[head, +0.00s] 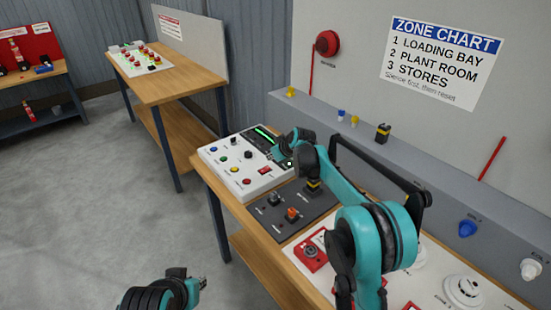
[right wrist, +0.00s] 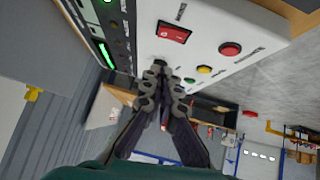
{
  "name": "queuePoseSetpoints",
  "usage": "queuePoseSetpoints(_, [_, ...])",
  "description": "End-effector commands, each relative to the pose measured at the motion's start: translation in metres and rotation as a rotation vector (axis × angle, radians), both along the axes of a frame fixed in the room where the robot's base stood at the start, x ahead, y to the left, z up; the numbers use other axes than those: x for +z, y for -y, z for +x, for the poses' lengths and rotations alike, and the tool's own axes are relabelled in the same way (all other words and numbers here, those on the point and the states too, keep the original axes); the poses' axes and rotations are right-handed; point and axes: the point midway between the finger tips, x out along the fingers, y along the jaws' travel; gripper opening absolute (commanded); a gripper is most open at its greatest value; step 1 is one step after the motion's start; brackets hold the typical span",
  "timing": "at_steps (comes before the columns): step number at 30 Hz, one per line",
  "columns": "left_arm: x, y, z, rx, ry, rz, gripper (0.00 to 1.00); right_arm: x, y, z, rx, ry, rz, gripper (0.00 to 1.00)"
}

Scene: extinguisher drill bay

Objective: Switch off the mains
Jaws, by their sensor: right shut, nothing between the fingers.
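The white control panel (head: 230,172) stands on the wooden bench, with a red rocker switch (head: 265,170) near its right front corner. I cannot read the label beside this switch. In the right wrist view the red rocker (right wrist: 173,32) lies just above my fingertips, apart from them. My right gripper (head: 284,146) is over the panel's right side; its fingers (right wrist: 161,82) are shut and empty. Their tips are close to a small dark knob (right wrist: 159,63); I cannot tell if they touch it. My left gripper (head: 196,284) is low at the bottom edge; its fingers are unclear.
The panel also has coloured buttons (head: 247,182) and a dark strip with a green bar (head: 265,132). A grey ledge (head: 330,125) runs behind. The floor at left is clear.

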Motion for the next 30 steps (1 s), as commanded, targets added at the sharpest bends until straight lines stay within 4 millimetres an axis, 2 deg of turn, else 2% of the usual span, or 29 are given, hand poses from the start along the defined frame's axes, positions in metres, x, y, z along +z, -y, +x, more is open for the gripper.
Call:
queuePoseSetpoints(1, [-0.007, 0.0, 0.0, 0.0, 0.0, 0.0, 0.19, -0.012, -0.004, 0.008, 0.001, 0.0, -0.001, 0.0])
queuePoseSetpoints(5, [-0.014, 0.0, 0.0, 0.0, 0.0, 0.0, 0.19, -0.03, -0.013, 0.024, 0.0, 0.001, 0.001, 0.0])
queuePoseSetpoints(9, [-0.024, 0.0, 0.0, 0.0, 0.0, 0.0, 0.19, -0.051, -0.01, 0.025, -0.001, 0.0, 0.001, 0.0])
queuePoseSetpoints(12, [-0.027, 0.0, 0.0, 0.0, 0.0, 0.0, 0.19, -0.06, -0.009, 0.025, -0.001, 0.0, 0.001, 0.0])
queuePoseSetpoints(30, [-0.026, 0.0, 0.0, 0.0, 0.0, 0.0, 0.19, -0.07, -0.006, 0.027, -0.001, 0.0, 0.001, 0.0])
